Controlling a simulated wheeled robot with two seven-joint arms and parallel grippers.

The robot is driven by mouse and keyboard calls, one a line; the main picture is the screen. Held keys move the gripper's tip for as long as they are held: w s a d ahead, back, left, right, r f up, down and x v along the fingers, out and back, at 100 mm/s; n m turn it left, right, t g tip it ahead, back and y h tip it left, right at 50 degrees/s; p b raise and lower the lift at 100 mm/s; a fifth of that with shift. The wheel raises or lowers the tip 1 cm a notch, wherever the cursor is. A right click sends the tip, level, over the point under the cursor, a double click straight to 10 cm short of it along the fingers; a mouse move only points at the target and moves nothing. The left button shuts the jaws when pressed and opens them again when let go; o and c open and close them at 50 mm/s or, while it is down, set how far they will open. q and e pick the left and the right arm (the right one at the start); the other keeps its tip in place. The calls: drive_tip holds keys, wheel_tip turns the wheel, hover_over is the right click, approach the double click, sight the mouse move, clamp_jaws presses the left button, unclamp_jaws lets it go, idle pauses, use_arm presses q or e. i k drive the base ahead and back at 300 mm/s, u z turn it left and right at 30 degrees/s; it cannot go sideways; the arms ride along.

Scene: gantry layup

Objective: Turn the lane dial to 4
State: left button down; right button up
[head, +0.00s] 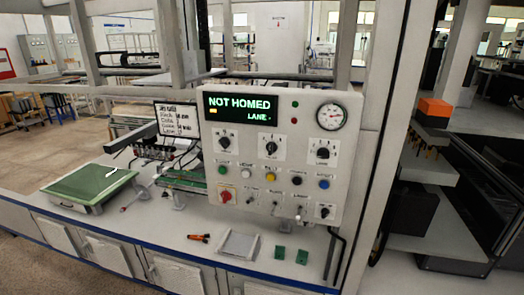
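The grey control panel (236,131) stands upright on the bench. Its dark screen (238,107) reads "NOT HOMED", with "LANE" and a dash-like mark below. Three black rotary dials sit in a row under the screen: a left dial (224,143), a middle dial (271,148) and a right dial (322,153). The small print by the right dial looks like "LANE", but it is too small to be sure. The dial numbers and pointer settings cannot be read. Another small dark knob (324,212) is at the lower right. Neither of my grippers is in view.
Coloured buttons, a red knob (226,196), small switches and a round gauge (331,117) share the panel. On the bench lie a green mat (85,182), a grey tray (239,246), an orange-and-black item (199,238) and two green blocks (280,253). A post stands right of the panel.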

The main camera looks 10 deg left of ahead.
sight(323, 153)
drive_tip(key=u, duration=2.05)
drive_tip(key=k, duration=0.75)
drive_tip(key=z, duration=2.75)
